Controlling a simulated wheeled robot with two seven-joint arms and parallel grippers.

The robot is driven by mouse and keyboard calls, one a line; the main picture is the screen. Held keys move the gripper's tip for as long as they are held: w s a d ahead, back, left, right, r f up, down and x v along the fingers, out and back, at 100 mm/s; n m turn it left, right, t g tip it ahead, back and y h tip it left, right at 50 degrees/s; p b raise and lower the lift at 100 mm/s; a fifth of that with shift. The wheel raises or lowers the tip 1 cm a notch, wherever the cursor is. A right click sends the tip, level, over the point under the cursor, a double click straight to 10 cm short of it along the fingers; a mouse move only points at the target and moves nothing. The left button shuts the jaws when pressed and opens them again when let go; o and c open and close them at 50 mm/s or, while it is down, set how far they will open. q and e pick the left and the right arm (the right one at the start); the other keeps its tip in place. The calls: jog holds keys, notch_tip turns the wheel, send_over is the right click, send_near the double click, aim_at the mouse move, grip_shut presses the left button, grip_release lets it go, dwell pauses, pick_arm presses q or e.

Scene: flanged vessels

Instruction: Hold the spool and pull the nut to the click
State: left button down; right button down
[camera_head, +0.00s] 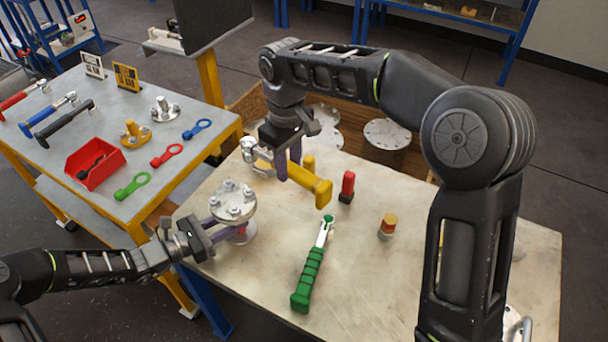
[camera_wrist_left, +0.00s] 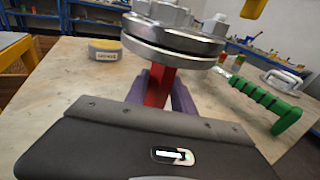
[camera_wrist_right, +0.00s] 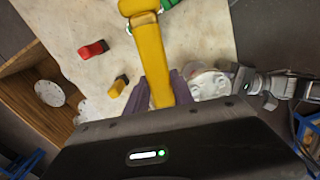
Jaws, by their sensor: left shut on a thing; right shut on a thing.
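The spool (camera_head: 233,203) is a bolted metal flange pair with several nuts on top, standing at the table's left edge. In the left wrist view its flange (camera_wrist_left: 172,40) sits on a red neck (camera_wrist_left: 159,88), with my left gripper (camera_wrist_left: 162,92) closed around that neck. My left gripper also shows in the head view (camera_head: 222,237). My right gripper (camera_head: 288,165) is shut on a yellow-handled wrench (camera_head: 318,190) held above the table behind the spool. Its metal head (camera_head: 254,155) points left, apart from the nuts.
A green-handled wrench (camera_head: 307,270) lies mid-table. A red block (camera_head: 347,187) and a small yellow-topped cylinder (camera_head: 388,226) stand nearby. A wooden crate with flanged vessels (camera_head: 388,133) is behind. The left side table (camera_head: 125,195) holds tools and a red bin (camera_head: 95,164).

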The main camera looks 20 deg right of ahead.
jog(key=n, duration=0.1)
jog(key=r+n, duration=0.1)
jog(key=n, duration=0.1)
jog(key=a+r+n, duration=0.1)
jog(key=shift+s+r+n, duration=0.2)
jog(key=shift+s+n, duration=0.1)
jog(key=shift+n, duration=0.1)
jog(key=n, duration=0.2)
jog(key=r+n, duration=0.1)
jog(key=shift+s+n, duration=0.3)
jog(key=shift+n, duration=0.1)
jog(key=n, duration=0.2)
jog(key=shift+s+d+n, duration=0.15)
jog(key=shift+s+n, duration=0.1)
jog(key=shift+n, duration=0.05)
jog(key=shift+f, duration=0.15)
jog(key=shift+f, duration=2.2)
jog(key=shift+f, duration=0.2)
jog(key=shift+f, duration=1)
